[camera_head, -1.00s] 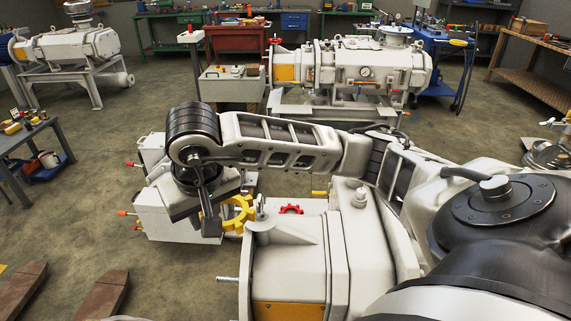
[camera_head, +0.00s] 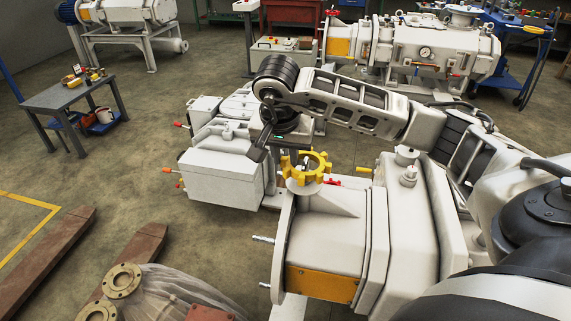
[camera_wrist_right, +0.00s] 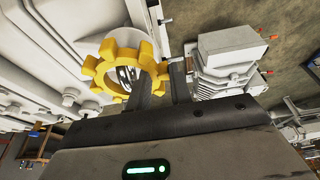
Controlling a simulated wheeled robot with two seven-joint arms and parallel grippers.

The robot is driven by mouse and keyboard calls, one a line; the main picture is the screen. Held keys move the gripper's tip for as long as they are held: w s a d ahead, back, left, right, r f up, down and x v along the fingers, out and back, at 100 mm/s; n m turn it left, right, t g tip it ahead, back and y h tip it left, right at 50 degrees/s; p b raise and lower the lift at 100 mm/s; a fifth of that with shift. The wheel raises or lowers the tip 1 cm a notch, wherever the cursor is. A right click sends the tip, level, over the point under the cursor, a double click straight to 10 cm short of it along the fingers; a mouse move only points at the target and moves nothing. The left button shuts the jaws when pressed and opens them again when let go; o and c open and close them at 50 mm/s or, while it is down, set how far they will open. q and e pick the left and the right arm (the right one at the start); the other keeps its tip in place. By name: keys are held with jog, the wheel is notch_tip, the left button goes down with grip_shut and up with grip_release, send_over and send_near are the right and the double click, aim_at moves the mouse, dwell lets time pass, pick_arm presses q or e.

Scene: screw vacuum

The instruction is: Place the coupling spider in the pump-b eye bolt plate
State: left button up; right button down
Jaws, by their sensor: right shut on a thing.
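The coupling spider (camera_head: 318,172) is a yellow toothed ring, and it also shows in the wrist view (camera_wrist_right: 104,66). My right gripper (camera_head: 282,160) is shut on its rim at the near side in the wrist view (camera_wrist_right: 160,88). The spider is over the round white boss (camera_head: 303,188) on top of the near white pump (camera_head: 335,222), which I take as the eye bolt plate. A grey metal piece, likely the eye bolt (camera_head: 306,163), shows within the ring. I cannot tell whether the spider touches the boss. My left gripper is not in view.
A light grey box-like unit (camera_head: 217,168) with red-tipped levers stands left of the pump. Another white pump (camera_head: 410,50) stands behind. A grey side table (camera_head: 72,93) is at left, with open floor between.

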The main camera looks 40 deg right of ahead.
jog(key=shift+f, duration=1.6)
jog(key=c, duration=1.6)
grip_release()
jog(key=shift+o, duration=0.3)
